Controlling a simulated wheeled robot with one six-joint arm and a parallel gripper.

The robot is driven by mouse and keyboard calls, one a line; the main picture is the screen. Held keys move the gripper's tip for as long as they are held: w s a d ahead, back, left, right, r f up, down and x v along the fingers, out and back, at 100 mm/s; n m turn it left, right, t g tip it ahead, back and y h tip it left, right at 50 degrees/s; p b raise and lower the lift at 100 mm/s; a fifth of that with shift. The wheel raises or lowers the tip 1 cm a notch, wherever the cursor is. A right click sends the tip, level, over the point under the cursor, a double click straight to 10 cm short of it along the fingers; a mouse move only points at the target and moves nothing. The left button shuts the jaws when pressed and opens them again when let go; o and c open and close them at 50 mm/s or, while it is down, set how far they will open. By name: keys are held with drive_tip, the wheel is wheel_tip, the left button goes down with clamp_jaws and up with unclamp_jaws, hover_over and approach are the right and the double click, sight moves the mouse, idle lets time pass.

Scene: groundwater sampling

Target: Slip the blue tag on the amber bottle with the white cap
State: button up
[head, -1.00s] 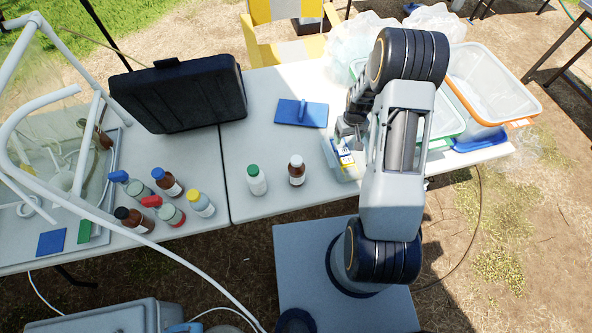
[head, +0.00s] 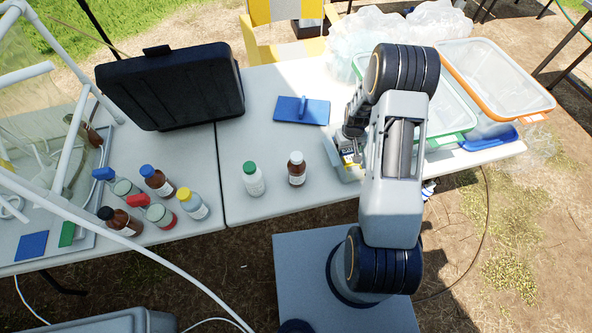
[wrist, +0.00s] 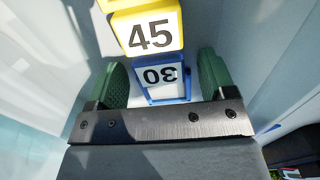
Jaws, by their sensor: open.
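The amber bottle with the white cap (head: 297,170) stands upright on the table in the head view, left of my gripper, with no tag on it. A yellow tag (wrist: 148,32), marked 45, lies just beyond the blue one. Both tags sit inside a pale clear-walled bin (head: 349,172). In the head view my gripper (head: 352,156) reaches into this bin, and my arm hides part of it.
A green-capped bottle (head: 253,180) stands left of the amber one. Several more bottles, including an amber one with a blue cap (head: 157,181), stand farther left. The table front is clear.

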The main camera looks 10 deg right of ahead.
drive_tip(key=shift+c, duration=0.3)
drive_tip(key=c, duration=0.4)
drive_tip(key=shift+r, duration=0.1)
drive_tip(key=shift+r, duration=0.1)
drive_tip(key=shift+r+p, duration=1.7)
drive_tip(key=shift+r, duration=1.15)
